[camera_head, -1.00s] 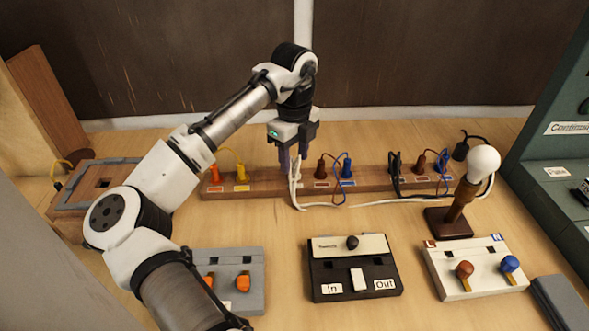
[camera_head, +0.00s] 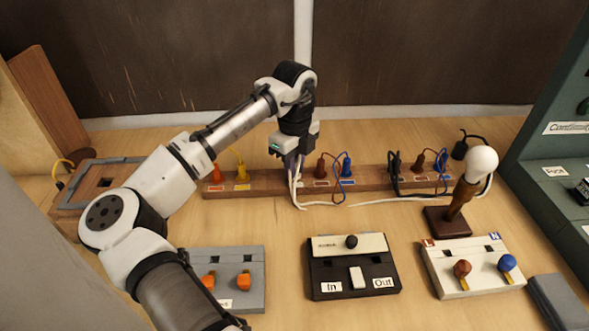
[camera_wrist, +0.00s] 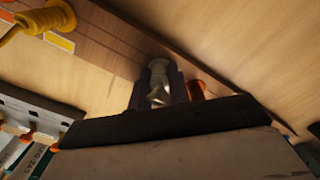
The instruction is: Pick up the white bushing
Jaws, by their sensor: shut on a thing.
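The white bushing (camera_wrist: 158,72) shows in the wrist view between the two fingers of my gripper (camera_wrist: 158,92). My gripper is shut on it, at the wooden rail (camera_wrist: 105,38). In the head view my gripper (camera_head: 293,167) points down at the middle of the rail (camera_head: 270,188), with a white cord (camera_head: 296,190) beside it. The bushing is mostly hidden by the fingers in the head view. I cannot tell whether it still touches the rail.
Yellow (camera_head: 241,170) and orange (camera_head: 216,173) plugs stand left on the rail; brown (camera_head: 321,167) and blue (camera_head: 347,167) ones stand right. A lamp (camera_head: 460,202) stands farther right. A black switch box (camera_head: 325,288) and a white box (camera_head: 485,282) lie in front.

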